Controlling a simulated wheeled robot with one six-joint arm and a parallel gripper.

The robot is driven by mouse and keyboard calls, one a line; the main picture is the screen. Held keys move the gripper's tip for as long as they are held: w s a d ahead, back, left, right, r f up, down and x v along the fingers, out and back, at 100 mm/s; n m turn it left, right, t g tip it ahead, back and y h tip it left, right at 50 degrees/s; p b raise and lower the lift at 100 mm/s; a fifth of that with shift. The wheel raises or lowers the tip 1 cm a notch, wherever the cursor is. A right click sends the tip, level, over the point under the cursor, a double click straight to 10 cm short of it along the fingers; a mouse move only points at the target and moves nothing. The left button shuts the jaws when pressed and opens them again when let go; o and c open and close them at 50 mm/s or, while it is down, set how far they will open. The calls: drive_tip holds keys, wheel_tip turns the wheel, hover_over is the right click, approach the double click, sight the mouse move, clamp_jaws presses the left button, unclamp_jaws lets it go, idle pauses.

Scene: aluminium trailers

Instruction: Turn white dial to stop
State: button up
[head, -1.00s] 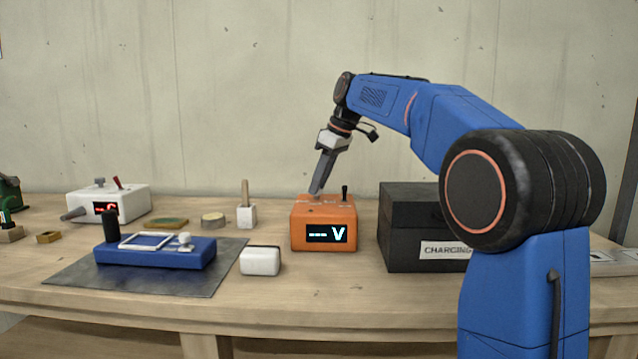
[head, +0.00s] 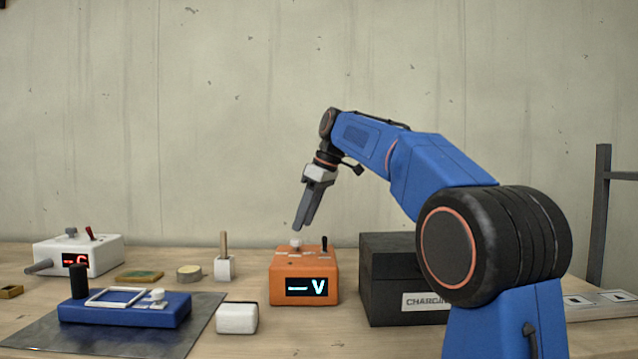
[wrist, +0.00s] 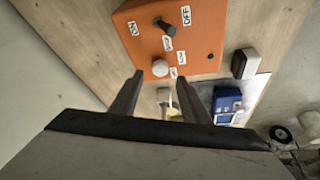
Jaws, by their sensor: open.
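A white dial (head: 296,244) stands on top of an orange box (head: 275,272), whose front display reads dashes and a "V". The dial also shows in the wrist view (wrist: 160,68), with small white labels around it. My gripper (head: 299,226) points down and is just above the dial, apart from it. In the wrist view my gripper (wrist: 159,80) has its two fingers spread with nothing between them, and the dial appears just beyond the fingertips. A second white knob (head: 157,294) sits on a blue device (head: 125,312) to the left.
A black toggle (head: 325,243) stands on the orange box, right of the dial. A black charging box (head: 385,290) is close on the right. A white block (head: 237,318) lies left of the orange box. A white device (head: 100,255) with a red display is at far left.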

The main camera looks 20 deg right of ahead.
drive_tip(key=v, duration=1.2)
drive_tip(key=shift+r, duration=0.35)
